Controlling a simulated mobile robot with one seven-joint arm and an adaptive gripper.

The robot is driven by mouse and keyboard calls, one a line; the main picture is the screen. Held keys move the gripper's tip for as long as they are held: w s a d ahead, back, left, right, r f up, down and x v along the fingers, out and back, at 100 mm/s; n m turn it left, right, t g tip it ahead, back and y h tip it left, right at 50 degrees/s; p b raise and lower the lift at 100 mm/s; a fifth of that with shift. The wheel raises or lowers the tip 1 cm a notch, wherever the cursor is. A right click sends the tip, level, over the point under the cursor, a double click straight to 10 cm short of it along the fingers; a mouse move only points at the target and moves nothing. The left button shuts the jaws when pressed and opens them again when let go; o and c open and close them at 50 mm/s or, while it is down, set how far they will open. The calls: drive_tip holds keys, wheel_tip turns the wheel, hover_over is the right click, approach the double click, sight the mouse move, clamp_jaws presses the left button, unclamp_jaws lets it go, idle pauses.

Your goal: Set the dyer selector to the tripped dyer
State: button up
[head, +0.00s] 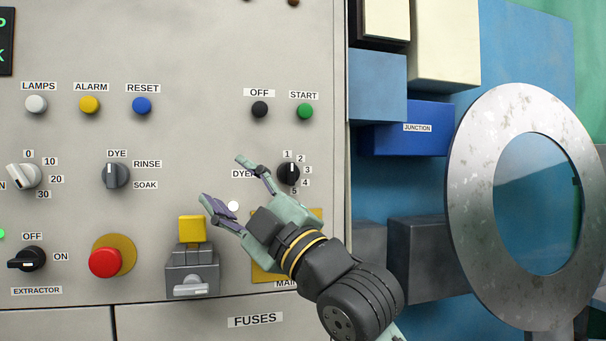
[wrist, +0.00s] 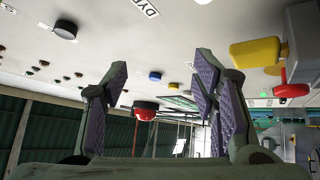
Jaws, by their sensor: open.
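The dyer selector (head: 289,174) is a dark rotary knob on the grey panel in the head view, ringed by the numbers 1 to 5. Its light pointer line appears to stand near upright, close to 1. Its DYER label is partly covered by my gripper (head: 221,178). My gripper is open and empty, just left of the selector, with its fingers pointing up and left. In the wrist view my gripper (wrist: 160,82) has its two fingers wide apart with nothing between them. A dark round knob (wrist: 66,30) shows there beyond the left finger; I cannot tell which it is. Nothing readable shows which dyer is tripped.
OFF (head: 259,109) and START (head: 305,111) buttons sit above the selector. The DYE/RINSE/SOAK knob (head: 117,175) is left of my gripper. A yellow-topped switch (head: 192,229) and red push button (head: 105,262) are below left. A large round door (head: 465,200) stands right of the panel.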

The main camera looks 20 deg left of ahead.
sight(294, 174)
drive_tip(key=w+d+r+n+t+h+p, duration=0.1)
drive_tip(key=w+d+r+n+h, duration=0.15)
drive_tip(key=d+h, duration=0.85)
drive_tip(key=w+a+y+p, duration=0.2)
drive_tip(key=w+y, duration=0.1)
drive_tip(key=w+a+y+p, duration=0.1)
drive_tip(key=w, duration=0.1)
drive_tip(key=shift+w+a+f+n, duration=0.2)
drive_tip(key=shift+a+f+n, duration=0.05)
drive_tip(key=shift+w+a+f+p, duration=0.1)
drive_tip(key=shift+w+a+p, duration=0.25)
drive_tip(key=shift+a, duration=0.2)
drive_tip(key=shift+c, duration=0.3)
drive_tip(key=c, duration=1.1)
